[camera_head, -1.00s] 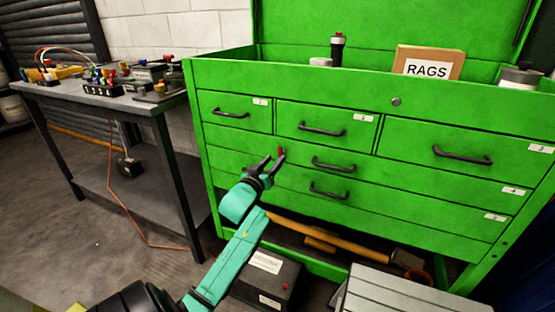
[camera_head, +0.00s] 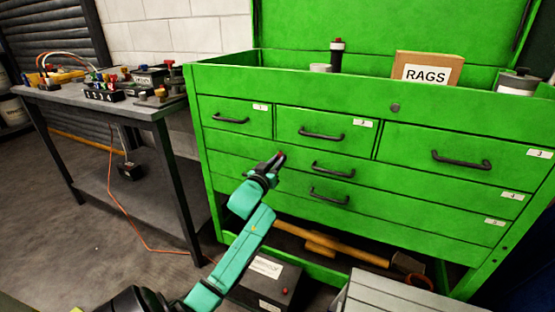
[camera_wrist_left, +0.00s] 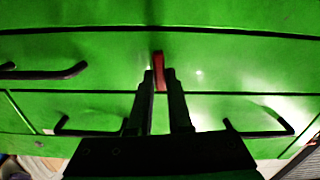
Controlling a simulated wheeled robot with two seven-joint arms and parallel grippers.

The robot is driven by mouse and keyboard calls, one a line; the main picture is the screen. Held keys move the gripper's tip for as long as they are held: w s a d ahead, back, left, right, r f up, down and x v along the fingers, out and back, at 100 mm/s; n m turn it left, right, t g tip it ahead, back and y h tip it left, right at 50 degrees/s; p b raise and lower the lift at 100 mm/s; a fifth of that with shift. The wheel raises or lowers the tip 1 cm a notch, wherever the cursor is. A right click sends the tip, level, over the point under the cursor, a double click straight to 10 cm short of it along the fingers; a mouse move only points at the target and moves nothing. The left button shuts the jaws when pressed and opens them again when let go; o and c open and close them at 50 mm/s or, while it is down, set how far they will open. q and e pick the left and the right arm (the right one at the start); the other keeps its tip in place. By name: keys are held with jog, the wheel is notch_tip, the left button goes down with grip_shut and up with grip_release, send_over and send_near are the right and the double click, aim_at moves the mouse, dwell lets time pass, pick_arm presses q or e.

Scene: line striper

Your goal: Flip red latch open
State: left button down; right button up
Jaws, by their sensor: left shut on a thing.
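The red latch (camera_wrist_left: 160,72) is a small narrow strip on the green drawer front. It sits between the two fingertips of my left gripper (camera_wrist_left: 160,80) in the left wrist view. In the head view only a small red bit of the latch (camera_head: 281,154) shows at the tips of my left gripper (camera_head: 273,162). The left gripper is shut on the latch, and its fingers hide part of it. My right gripper is not in view.
The green tool chest (camera_head: 350,81) has several drawers with black handles; one handle (camera_head: 332,170) is just right of my left gripper. A RAGS box (camera_head: 427,72) stands on top. A grey workbench (camera_head: 95,100) stands at left. A hammer (camera_head: 335,245) lies below the drawers.

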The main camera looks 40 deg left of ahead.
pick_arm(q)
jog(key=shift+m, duration=0.8)
jog(key=c, duration=0.8)
grip_release()
jog(key=shift+c, duration=0.2)
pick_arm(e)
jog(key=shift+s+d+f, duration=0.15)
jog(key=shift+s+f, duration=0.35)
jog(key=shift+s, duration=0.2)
pick_arm(q)
jog(key=p+v, duration=0.2)
jog(key=v, duration=1.2)
jog(key=shift+s+d, duration=0.2)
jog(key=shift+s, duration=0.1)
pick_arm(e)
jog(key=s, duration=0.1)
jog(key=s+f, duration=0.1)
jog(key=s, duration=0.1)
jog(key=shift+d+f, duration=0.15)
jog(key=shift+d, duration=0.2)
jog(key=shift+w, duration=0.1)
